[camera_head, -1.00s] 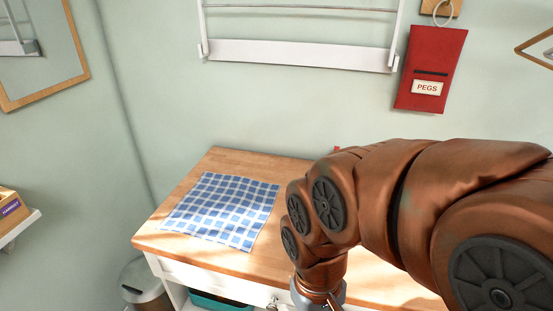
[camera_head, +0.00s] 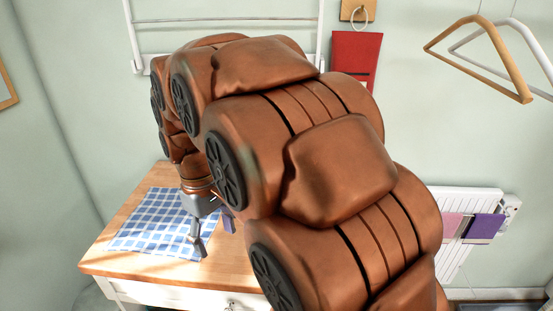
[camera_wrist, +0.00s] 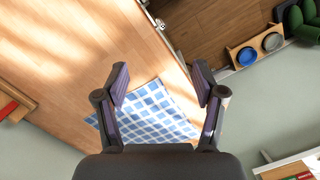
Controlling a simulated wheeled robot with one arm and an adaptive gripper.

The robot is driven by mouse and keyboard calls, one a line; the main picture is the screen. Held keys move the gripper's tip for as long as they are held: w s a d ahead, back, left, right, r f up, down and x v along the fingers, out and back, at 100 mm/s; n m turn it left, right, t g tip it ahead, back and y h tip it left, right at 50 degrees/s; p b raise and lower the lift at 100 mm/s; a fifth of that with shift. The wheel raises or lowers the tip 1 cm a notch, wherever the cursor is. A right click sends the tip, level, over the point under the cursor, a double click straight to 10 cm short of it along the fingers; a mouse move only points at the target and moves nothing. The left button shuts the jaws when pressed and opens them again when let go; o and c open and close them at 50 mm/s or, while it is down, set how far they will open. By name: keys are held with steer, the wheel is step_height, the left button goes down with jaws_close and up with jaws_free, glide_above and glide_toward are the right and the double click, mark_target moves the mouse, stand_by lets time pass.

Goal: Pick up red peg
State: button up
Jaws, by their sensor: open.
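My gripper (camera_head: 212,229) points down over the wooden table, above the blue checked cloth. In the wrist view its two fingers (camera_wrist: 161,80) are spread wide, with nothing between them but tabletop and cloth. A small red item (camera_wrist: 8,108) shows at the left edge of the wrist view, at a wooden block or tray by the wall side of the tabletop. It is partly cut off, and I cannot tell whether it is the red peg. It lies well away from my fingers. In the head view my arm hides much of the table.
The checked cloth (camera_head: 150,232) lies flat on the table (camera_head: 105,258). A red pouch (camera_head: 352,62) and hangers (camera_head: 480,60) hang on the wall, with a white rack (camera_head: 135,65) at left. A radiator (camera_head: 455,205) stands right. Two bowls in a wooden stand (camera_wrist: 248,57) sit on the floor.

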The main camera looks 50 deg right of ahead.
steer(key=w+d+r+n+p, duration=0.2)
steer(key=w+d+r+n, duration=0.1)
steer(key=w+d, duration=1.5)
steer(key=d+f+n, duration=0.1)
steer(key=d, duration=0.6)
steer(key=w+d+f+n+t+p, duration=0.1)
steer(key=d+f, duration=0.1)
steer(key=d, duration=0.5)
steer(key=w+d+f+n+p, duration=0.1)
steer(key=d+f, duration=0.1)
steer(key=d, duration=0.4)
steer(key=shift+w+d, duration=0.25)
steer(key=shift+d, duration=0.15)
steer(key=shift+s+d+f, duration=0.15)
steer(key=shift+d+f, duration=0.05)
steer(key=shift+d, duration=0.2)
steer(key=shift+d+f, duration=0.1)
steer(key=shift+f, duration=0.5)
steer(key=shift+f+b, duration=0.6)
steer(key=shift+f, duration=0.1)
steer(key=shift+s+f, duration=0.1)
steer(key=shift+f, duration=0.05)
